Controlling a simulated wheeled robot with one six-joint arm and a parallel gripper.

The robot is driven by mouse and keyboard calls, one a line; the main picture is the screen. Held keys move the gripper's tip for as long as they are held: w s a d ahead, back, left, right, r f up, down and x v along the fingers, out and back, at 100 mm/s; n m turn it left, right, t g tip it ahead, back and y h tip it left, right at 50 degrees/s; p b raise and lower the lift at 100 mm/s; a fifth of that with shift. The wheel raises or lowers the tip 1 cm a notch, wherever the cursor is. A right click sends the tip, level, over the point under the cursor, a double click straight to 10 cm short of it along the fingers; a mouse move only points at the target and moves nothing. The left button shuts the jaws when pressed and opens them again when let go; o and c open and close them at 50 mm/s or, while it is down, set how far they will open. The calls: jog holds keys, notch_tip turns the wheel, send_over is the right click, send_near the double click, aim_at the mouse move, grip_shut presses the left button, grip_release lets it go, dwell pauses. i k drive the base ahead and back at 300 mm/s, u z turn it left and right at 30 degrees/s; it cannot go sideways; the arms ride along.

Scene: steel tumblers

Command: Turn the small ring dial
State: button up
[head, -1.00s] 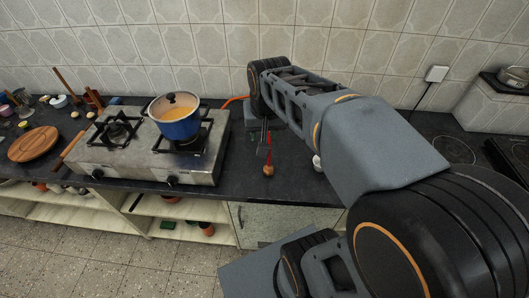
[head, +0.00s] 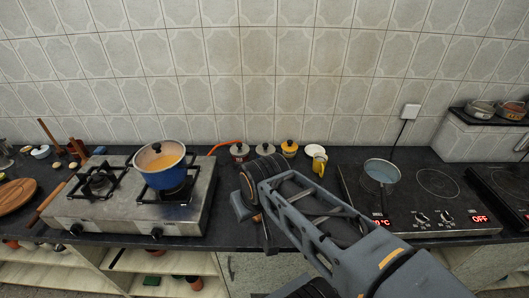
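The black electric cooktop (head: 360,206) is at the right on the counter. Two white-marked dials, a left dial (head: 421,219) and a right dial (head: 446,216), sit side by side on its front part. The bare ring (head: 438,183) lies behind them, and a pot (head: 381,174) stands on the ring to the left. A red display (head: 480,218) right of the dials reads OFF; another red readout (head: 382,222) is to the left. Which dial serves the small ring I cannot tell. My gripper (head: 268,240) hangs left of the cooktop, apart from the dials, mostly hidden by my arm.
A gas stove (head: 125,205) with a blue pot (head: 163,168) stands left of my arm. Several small jars (head: 289,148), a yellow object (head: 319,165) and a white bowl (head: 314,150) are behind it. The space above the dials is clear.

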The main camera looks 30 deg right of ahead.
aim_at(419, 219)
jog(key=k, duration=0.5)
jog(key=z, duration=0.55)
jog(key=i, duration=0.3)
jog(key=z, duration=1.85)
jog(key=k, duration=0.5)
jog(key=z, duration=0.55)
jog(key=i, duration=0.7)
jog(key=u, duration=1.15)
